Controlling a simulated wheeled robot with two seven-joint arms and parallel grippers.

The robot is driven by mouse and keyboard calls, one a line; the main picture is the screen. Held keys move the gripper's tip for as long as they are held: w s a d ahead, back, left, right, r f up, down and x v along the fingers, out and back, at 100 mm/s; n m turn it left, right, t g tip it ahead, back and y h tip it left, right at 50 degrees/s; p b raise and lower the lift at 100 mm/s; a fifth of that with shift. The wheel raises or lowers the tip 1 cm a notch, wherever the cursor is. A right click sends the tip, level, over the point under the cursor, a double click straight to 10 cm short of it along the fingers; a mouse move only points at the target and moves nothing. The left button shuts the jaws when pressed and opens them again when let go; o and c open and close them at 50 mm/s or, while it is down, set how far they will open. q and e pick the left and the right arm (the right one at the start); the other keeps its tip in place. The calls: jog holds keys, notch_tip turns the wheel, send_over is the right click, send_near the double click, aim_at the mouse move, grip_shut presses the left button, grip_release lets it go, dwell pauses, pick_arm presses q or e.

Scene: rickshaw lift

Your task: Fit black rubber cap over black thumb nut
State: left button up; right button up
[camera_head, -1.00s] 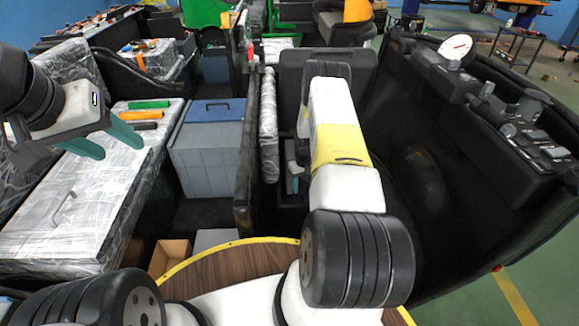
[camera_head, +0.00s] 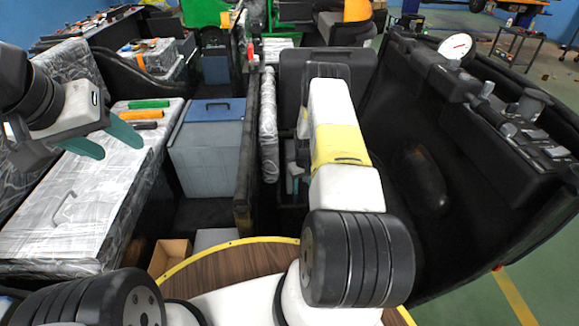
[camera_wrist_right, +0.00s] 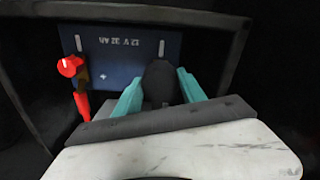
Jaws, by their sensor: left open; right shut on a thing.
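In the right wrist view, the teal fingers of my right gripper (camera_wrist_right: 160,88) are shut on a rounded black piece, which looks like the black rubber cap (camera_wrist_right: 160,82). It is in front of the blue, battery-like block (camera_wrist_right: 115,62). I cannot pick out the black thumb nut; it may be hidden behind the black piece or lost in the dark. In the head view, my right forearm covers most of that gripper. My left gripper (camera_head: 106,142) is open and empty, above the wrapped bench at the left.
A red knob (camera_wrist_right: 70,66) stands left of the fingers in the right wrist view. Dark walls surround the block closely. In the head view, a grey box with a blue lid (camera_head: 207,150) stands left of the dark partition. Green and orange rods (camera_head: 142,115) lie on the bench.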

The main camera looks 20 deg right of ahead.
jog(key=shift+f, duration=1.75)
jog(key=o, duration=1.4)
jog(key=shift+r, duration=0.1)
notch_tip(320, 180, up, 8)
jog(key=shift+f, duration=0.2)
jog(key=shift+s, duration=0.1)
